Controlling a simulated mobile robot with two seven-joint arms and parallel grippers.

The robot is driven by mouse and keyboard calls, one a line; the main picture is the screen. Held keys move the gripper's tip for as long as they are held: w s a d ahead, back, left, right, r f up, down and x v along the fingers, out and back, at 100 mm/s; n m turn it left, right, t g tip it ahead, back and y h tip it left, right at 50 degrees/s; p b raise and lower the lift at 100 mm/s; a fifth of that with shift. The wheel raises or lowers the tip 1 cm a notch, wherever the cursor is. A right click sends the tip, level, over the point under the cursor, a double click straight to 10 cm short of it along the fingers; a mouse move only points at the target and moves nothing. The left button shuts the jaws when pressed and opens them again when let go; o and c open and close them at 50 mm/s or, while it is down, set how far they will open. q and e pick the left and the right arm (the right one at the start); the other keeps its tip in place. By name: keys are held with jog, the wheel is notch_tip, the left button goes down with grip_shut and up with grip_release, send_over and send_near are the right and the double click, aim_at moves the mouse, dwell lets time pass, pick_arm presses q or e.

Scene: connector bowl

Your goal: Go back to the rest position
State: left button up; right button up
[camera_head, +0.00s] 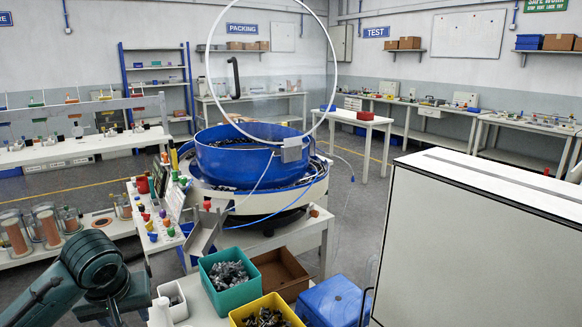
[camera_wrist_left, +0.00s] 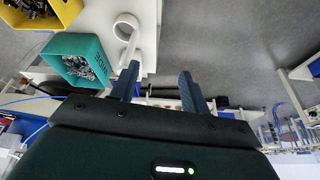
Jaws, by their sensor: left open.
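My left arm comes in at the lower left of the head view, with dark green links, and its gripper end is at the bottom edge there. In the left wrist view the two dark blue fingers of my left gripper (camera_wrist_left: 159,84) stand apart with nothing between them. The gripper is open and empty, above the floor beside the bench edge. My right gripper shows in neither view.
A blue bowl feeder (camera_head: 235,166) stands on a bench in the middle. In front are a teal bin (camera_head: 228,296) of metal parts, a yellow bin (camera_head: 250,318), a brown box (camera_head: 279,268) and a blue lidded box (camera_head: 335,303). A large white cabinet (camera_head: 470,250) fills the right.

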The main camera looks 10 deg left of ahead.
pick_arm(q)
jog(key=s+d+f+m+h, duration=0.3)
jog(key=s+d+f+m, duration=0.3)
jog(key=s+d+f, duration=0.7)
jog(key=s+f+m, duration=0.2)
jog(key=s, duration=0.4)
jog(key=w+d+f+t+h, duration=0.1)
jog(key=w+d+f+t, duration=0.1)
jog(key=f, duration=0.3)
jog(key=w+d+f+t+h, duration=0.1)
jog(key=w+d+f+t, duration=0.2)
jog(key=d+f+t, duration=0.1)
jog(key=shift+f+m, duration=0.4)
jog(key=shift+f, duration=0.3)
